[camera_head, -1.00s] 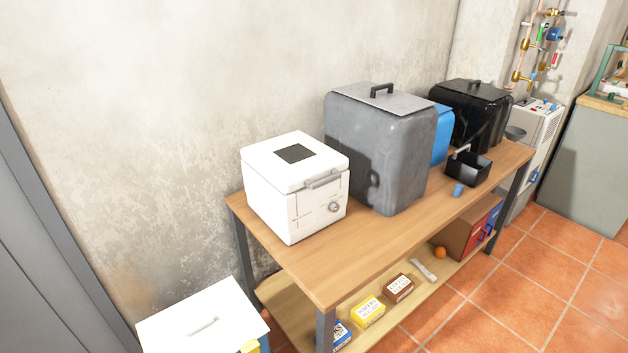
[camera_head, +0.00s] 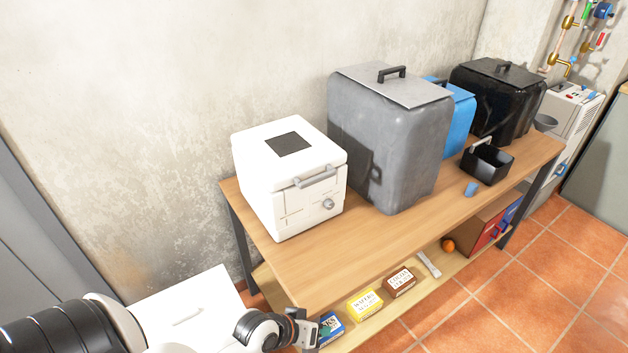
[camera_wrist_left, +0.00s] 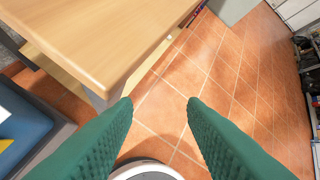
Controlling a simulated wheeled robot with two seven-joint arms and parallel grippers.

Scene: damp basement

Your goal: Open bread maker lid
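The white bread maker (camera_head: 290,178) stands on the left end of the wooden table, its lid (camera_head: 262,146) closed, with a dark window on top, a grey handle (camera_head: 316,178) at the front edge and a round knob below. My left gripper (camera_head: 308,331) is low in front of the table's near left leg, below and apart from the bread maker. In the left wrist view its two green fingers (camera_wrist_left: 160,112) are spread with nothing between them. That view shows the table corner and floor, not the bread maker. My right gripper is in neither view.
The wooden table (camera_head: 340,262) has a lower shelf with several small boxes (camera_head: 365,303). A large grey bin (camera_head: 385,145) stands right of the bread maker. A white-lidded bin (camera_head: 190,310) is at lower left, behind my left arm. Tiled floor (camera_head: 470,310) is open in front.

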